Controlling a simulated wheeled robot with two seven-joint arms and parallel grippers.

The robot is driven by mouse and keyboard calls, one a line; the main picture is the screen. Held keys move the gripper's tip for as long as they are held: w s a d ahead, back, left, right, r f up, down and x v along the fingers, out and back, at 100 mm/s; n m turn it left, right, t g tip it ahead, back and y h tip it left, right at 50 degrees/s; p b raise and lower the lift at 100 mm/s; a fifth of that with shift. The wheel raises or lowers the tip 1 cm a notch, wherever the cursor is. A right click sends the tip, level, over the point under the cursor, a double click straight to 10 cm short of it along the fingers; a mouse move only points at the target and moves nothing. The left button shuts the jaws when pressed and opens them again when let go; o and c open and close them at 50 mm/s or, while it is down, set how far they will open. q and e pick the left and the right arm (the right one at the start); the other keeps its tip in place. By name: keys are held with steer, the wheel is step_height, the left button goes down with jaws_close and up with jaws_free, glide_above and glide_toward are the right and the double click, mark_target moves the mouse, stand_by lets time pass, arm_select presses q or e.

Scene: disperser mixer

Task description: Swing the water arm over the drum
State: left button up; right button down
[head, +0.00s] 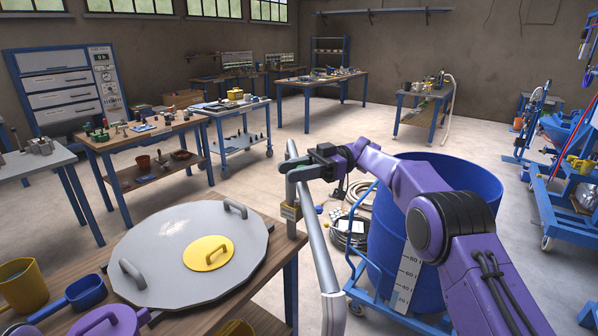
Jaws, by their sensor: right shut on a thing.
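The water arm is a grey pipe (318,248) on the left of the big blue drum (385,237). It slopes from the upright post (291,190) toward the bottom of the picture, and its near end has a pale collar. It lies outside the drum's rim. My right gripper (303,173) is shut on the pipe near its bend, above a small brass-coloured tag. My purple right forearm crosses in front of the drum and hides part of its rim and opening. The drum has a white level scale. My left gripper is not in view.
A wooden table (283,246) with a big grey lid (190,246) stands at the front left. A blue trolley frame (362,292) is around the drum's base. A coiled hose (347,232) lies on the floor behind the pipe. Open floor lies beyond.

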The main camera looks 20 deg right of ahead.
steer(key=shift+d, duration=0.25)
stand_by(0.3)
steer(key=c, duration=0.8)
jaws_free()
steer(key=shift+s, duration=0.1)
steer(key=shift+r+b, duration=0.5)
steer(key=shift+b, duration=0.05)
steer(key=s+a+r+b, duration=0.1)
steer(key=s+r+b, duration=0.2)
steer(key=s+r, duration=0.1)
steer(key=s+a+r+b, duration=0.1)
steer(key=s+r+b, duration=0.2)
steer(key=s+r, duration=0.1)
steer(key=s+a+r+b, duration=0.2)
steer(key=s+r+b, duration=0.1)
steer(key=s+r, duration=0.1)
steer(key=shift+s+b, duration=0.4)
steer(key=shift+s, duration=0.25)
